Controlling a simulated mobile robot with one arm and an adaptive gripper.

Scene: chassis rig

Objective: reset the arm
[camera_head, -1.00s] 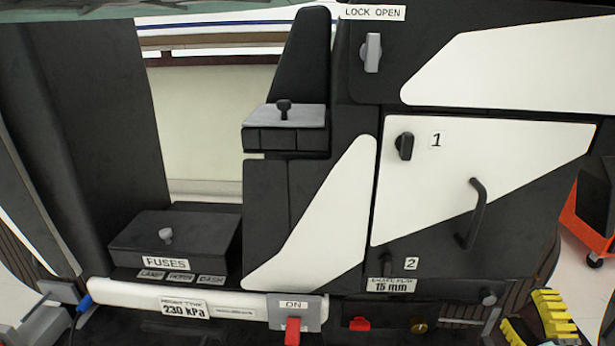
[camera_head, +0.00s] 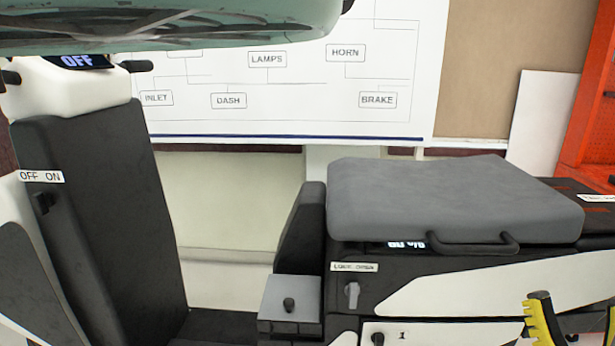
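My gripper (camera_head: 574,318) shows at the lower right corner of the head view. Its two fingers have yellow toothed pads and stand apart, one cut off by the right edge. No object shows between them. The fingers appear in front of the white and black chassis panel (camera_head: 470,286); I cannot tell their distance from it. The rest of my arm is out of view.
A grey seat-like lid (camera_head: 450,195) with a handle tops the chassis. A switch under a "LOCK OPEN" label (camera_head: 355,267) is on its front. A dark column (camera_head: 95,210) stands left. A greenish rounded thing (camera_head: 200,25) overhangs the top. A wiring board (camera_head: 290,85) is behind.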

